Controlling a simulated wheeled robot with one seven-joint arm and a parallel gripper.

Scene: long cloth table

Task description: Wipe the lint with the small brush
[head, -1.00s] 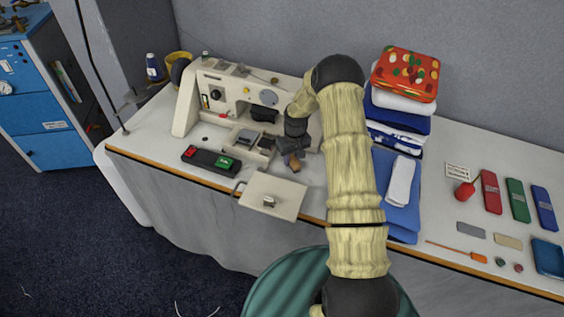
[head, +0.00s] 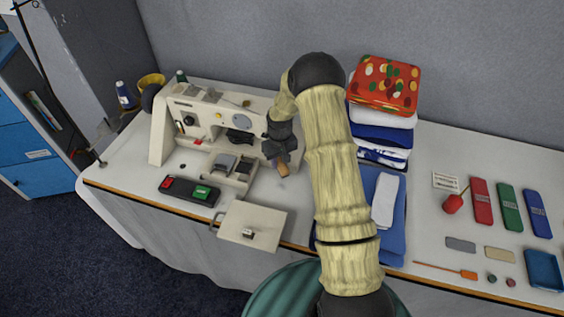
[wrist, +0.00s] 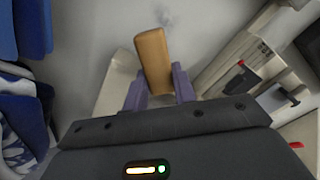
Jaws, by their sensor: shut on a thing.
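My gripper (head: 281,157) is at the right end of a cream machine (head: 215,113), above the table. It is shut on a tan, wooden-looking block (head: 284,170), likely the small brush's handle. In the wrist view the purple fingers (wrist: 161,88) grip this block (wrist: 153,58), which sticks out tilted slightly. No bristles show, so I cannot tell which end is the brush end. I cannot make out any lint on the machine. The machine's lower bed has an open well with grey parts (head: 232,166).
A cream cover plate (head: 265,225) lies at the front edge, beside a black controller (head: 188,191). Flat cases and small tools lie farther right.

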